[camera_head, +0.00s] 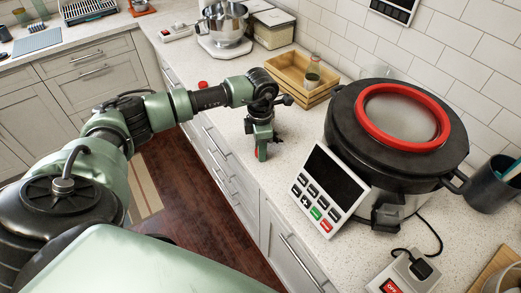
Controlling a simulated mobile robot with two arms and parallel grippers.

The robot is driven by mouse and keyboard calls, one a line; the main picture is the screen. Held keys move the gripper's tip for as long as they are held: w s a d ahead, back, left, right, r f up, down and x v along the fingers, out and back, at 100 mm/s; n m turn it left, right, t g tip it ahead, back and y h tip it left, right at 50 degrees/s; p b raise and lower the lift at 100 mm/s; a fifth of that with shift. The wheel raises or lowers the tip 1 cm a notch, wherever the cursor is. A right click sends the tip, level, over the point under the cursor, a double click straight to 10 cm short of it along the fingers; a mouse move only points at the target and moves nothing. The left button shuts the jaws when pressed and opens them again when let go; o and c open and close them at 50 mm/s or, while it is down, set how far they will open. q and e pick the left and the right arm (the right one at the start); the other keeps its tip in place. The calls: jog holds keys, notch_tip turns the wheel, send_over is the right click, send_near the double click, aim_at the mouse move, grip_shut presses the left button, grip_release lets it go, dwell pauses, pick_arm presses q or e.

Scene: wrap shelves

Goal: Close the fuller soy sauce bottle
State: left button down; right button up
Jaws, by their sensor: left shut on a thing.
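A small glass bottle (313,76) with dark contents stands upright in the wooden crate (289,84) by the back wall. No cap shows on its top. I see only one bottle clearly, so I cannot compare fill levels. A small red thing, perhaps a cap (203,84), lies on the counter behind my left arm. My left gripper (262,155) points down over the counter, in front of the crate and apart from the bottle. My right gripper is not in view.
A large cooker with a red-ringed lid (400,116) and a keypad panel (328,185) stands to the right of my left gripper. A mixer bowl (226,22) and a box (270,24) stand behind. The counter between crate and cooker panel is mostly clear.

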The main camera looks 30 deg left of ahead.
pick_arm(q)
notch_tip(320, 180, up, 20)
jog(key=b, duration=0.4)
jog(key=shift+f+b, duration=0.25)
jog(key=shift+b, duration=0.15)
jog(key=s+d+f+m, duration=0.5)
jog(key=s+d+m, duration=0.1)
jog(key=m, duration=0.7)
jog(key=s+d+f+m, duration=0.5)
jog(key=s+d+m, duration=0.2)
jog(key=m, duration=0.7)
jog(key=shift+s+d, duration=0.3)
jog(key=shift+s, duration=0.7)
